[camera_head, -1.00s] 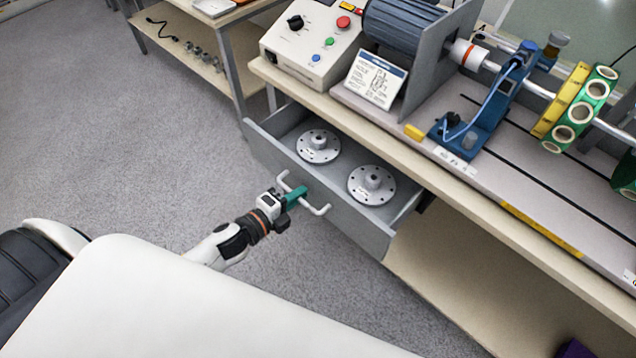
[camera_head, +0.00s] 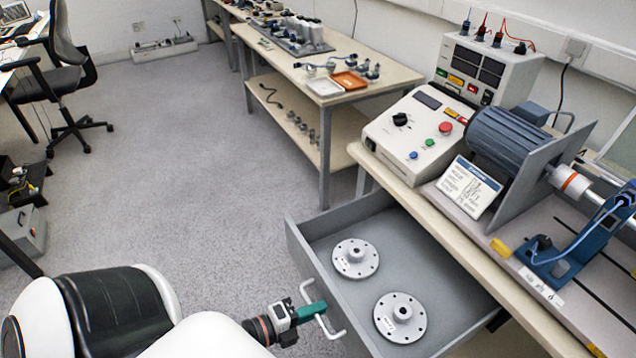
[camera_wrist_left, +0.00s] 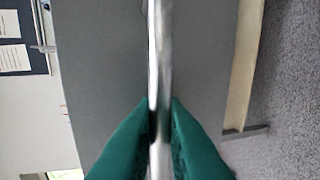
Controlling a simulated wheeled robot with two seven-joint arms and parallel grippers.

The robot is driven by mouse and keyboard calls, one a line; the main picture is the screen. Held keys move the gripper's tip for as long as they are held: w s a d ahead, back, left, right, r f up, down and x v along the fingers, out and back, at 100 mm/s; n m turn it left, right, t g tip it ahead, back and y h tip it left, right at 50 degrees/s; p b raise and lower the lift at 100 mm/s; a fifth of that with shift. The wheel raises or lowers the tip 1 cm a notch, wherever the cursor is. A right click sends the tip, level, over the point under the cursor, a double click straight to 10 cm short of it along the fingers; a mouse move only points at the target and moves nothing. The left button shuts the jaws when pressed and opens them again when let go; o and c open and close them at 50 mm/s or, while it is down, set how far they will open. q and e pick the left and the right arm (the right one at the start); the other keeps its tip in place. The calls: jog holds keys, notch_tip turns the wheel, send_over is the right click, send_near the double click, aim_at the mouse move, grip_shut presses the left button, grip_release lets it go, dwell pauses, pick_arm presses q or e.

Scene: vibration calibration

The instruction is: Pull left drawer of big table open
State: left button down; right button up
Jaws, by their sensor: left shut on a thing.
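The grey left drawer (camera_head: 400,236) of the big table (camera_head: 463,238) stands pulled well out in the head view, with its inside in plain sight. Two round metal flanges, one farther back (camera_head: 355,258) and one nearer (camera_head: 400,317), lie flat in it. My left gripper (camera_head: 313,311) is at the drawer's front and shut on its light bar handle (camera_head: 334,331). In the left wrist view, the green fingers (camera_wrist_left: 160,125) close on both sides of the handle bar (camera_wrist_left: 160,60), with the grey drawer front (camera_wrist_left: 95,70) behind. My right gripper is out of view.
A control box (camera_head: 420,130), a motor (camera_head: 505,140) and a sign card (camera_head: 468,187) stand on the big table. A second table (camera_head: 345,85) is behind it. An office chair (camera_head: 65,70) is at the far left. The grey floor left of the drawer is clear.

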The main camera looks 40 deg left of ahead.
pick_arm(q)
jog(key=c, duration=1.6)
grip_release()
jog(key=shift+o, duration=0.2)
jog(key=v, duration=1.2)
jog(key=shift+b, duration=0.4)
